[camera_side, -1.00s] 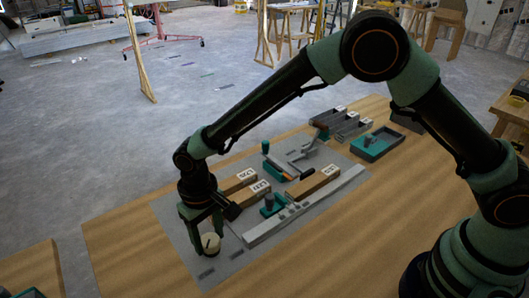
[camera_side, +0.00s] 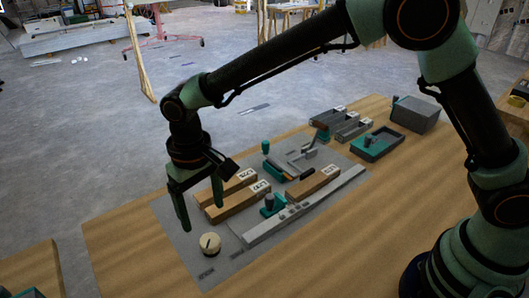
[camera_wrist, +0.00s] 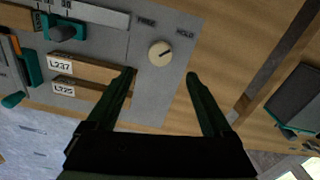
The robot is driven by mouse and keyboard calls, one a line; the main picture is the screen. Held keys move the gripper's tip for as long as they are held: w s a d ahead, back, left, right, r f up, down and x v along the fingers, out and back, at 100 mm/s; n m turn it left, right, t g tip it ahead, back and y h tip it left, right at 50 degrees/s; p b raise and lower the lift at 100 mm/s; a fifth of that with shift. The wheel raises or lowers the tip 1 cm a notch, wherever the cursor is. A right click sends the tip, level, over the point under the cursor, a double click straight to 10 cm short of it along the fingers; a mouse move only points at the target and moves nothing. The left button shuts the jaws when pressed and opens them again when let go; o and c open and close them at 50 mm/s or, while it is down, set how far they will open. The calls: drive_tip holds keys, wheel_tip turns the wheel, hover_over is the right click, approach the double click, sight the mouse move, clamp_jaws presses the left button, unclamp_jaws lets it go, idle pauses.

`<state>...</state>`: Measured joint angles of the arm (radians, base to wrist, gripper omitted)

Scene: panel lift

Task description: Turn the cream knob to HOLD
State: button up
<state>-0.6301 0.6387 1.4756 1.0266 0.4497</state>
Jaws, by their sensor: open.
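The cream knob (camera_side: 210,245) stands on the near end of the grey panel and also shows in the wrist view (camera_wrist: 160,53). In the wrist view its dark mark slants up and right, toward the HOLD label (camera_wrist: 185,33); the FREE label (camera_wrist: 147,21) is to its upper left. My gripper (camera_side: 203,216) is open and empty, raised above and behind the knob in the side view. In the wrist view the fingers of my gripper (camera_wrist: 161,75) are spread with the knob beyond their tips, not touching.
Wooden blocks labelled L237 (camera_wrist: 90,70) and L225 (camera_wrist: 80,91) lie on the panel beside the knob. A teal-handled slider (camera_side: 272,206) and a teal lever (camera_side: 266,150) stand farther along. A teal tray (camera_side: 377,145) and grey box (camera_side: 415,114) are at the back right.

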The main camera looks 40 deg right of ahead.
drive_tip(key=shift+r, duration=1.6)
drive_tip(key=shift+d, duration=0.1)
drive_tip(key=s+d+r+m+t, duration=0.1)
drive_tip(key=d+r, duration=0.4)
drive_tip(key=d, duration=0.3)
drive_tip(key=s+d+r+t, duration=0.1)
drive_tip(key=d+r+t, duration=0.1)
drive_tip(key=d+r, duration=0.45)
drive_tip(key=s+d+t, duration=0.1)
drive_tip(key=s+d, duration=0.3)
drive_tip(key=d, duration=0.3)
drive_tip(key=s+d+m+t, duration=0.1)
drive_tip(key=s+d, duration=0.3)
drive_tip(key=d, duration=0.2)
drive_tip(key=shift+s+d+f+t, duration=0.25)
drive_tip(key=shift+s+d+t, duration=0.05)
drive_tip(key=shift+d, duration=0.1)
